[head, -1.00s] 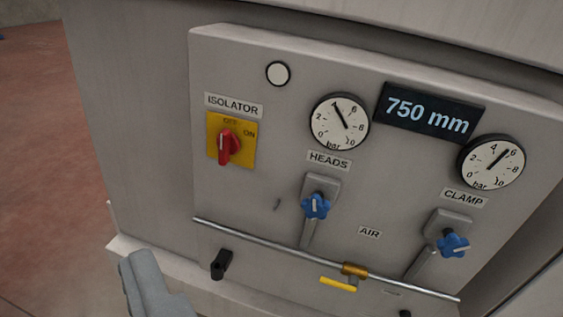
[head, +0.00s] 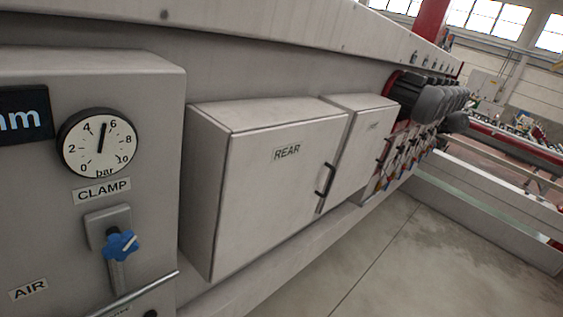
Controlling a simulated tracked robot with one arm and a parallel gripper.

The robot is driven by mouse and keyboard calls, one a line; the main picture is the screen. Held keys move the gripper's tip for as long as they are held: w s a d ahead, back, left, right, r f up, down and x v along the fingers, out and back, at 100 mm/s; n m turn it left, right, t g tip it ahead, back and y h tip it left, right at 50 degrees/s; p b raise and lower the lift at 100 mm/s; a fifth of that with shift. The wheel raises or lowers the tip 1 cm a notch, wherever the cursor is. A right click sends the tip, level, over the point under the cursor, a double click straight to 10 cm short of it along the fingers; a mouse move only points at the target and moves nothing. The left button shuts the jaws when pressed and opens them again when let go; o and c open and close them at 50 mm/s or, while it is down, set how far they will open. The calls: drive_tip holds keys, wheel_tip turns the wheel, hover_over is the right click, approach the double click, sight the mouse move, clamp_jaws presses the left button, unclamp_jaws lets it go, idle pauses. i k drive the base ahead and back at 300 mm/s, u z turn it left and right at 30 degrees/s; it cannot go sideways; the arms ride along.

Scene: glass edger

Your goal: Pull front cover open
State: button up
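No cover labelled front is readable in the head view. A grey box cover labelled REAR (head: 265,205) is shut, with a dark upright handle (head: 325,180) near its right edge. A second, narrower cover (head: 358,150) is just right of it and looks shut; its small label is too small to read. My gripper is not in view.
The control panel (head: 150,85) on the left carries the CLAMP gauge (head: 98,143), a blue knob (head: 121,246) and part of a display (head: 22,114). Dark motors (head: 430,98) stand farther along the machine. Open concrete floor (head: 440,260) lies at the lower right.

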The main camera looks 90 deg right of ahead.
sight(368, 133)
drive_tip(key=z, duration=3)
drive_tip(key=k, duration=0.7)
drive_tip(key=z, duration=0.1)
drive_tip(key=i, duration=1.45)
drive_tip(key=z, duration=0.35)
